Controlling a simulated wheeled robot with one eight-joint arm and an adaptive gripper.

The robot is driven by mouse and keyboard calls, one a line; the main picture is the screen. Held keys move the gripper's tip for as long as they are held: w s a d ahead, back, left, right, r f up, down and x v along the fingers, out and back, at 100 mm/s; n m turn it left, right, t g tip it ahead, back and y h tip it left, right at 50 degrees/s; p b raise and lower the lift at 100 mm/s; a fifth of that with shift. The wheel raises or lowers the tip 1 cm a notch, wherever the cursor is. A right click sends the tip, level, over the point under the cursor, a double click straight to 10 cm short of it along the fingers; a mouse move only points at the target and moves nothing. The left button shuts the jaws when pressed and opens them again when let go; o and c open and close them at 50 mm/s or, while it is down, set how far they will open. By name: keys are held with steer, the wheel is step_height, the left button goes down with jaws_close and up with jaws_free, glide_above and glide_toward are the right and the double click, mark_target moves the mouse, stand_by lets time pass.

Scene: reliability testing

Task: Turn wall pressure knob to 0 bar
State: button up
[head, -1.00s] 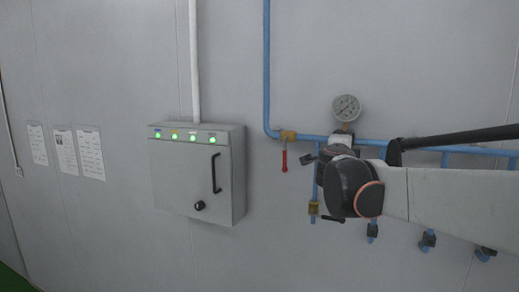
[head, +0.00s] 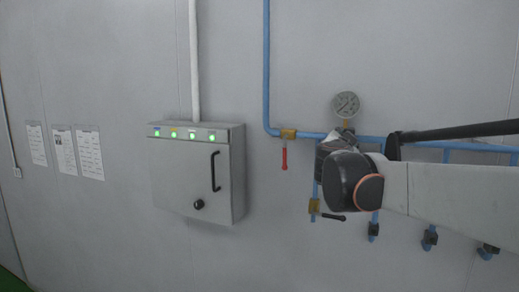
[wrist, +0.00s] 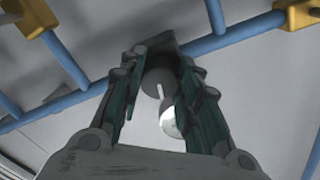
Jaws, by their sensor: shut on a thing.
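The pressure knob (wrist: 158,76) is a dark round part with a white pointer line in the wrist view. My gripper (wrist: 163,62) has its two green-lined fingers on either side of the knob and is shut on it. A pale round disc (wrist: 171,122), partly hidden by a finger, shows just below the knob. In the head view my wrist and gripper (head: 330,150) are in front of the blue pipes and hide the knob. The round pressure gauge (head: 345,105) stands above my wrist; its reading is too small to tell.
A grey control box (head: 190,178) with green lights hangs to the left. A red-handled valve (head: 284,155) sits on the blue pipe (head: 267,60), close left of my gripper. Several small pipe outlets (head: 430,238) hang at lower right. Paper sheets (head: 65,152) are on the wall.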

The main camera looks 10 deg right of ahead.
steer(key=shift+s+a+f+n, duration=0.1)
steer(key=shift+s+n, duration=0.1)
steer(key=shift+n, duration=0.7)
steer(key=o, duration=1)
steer(key=shift+o, duration=0.3)
steer(key=shift+s+a, duration=0.1)
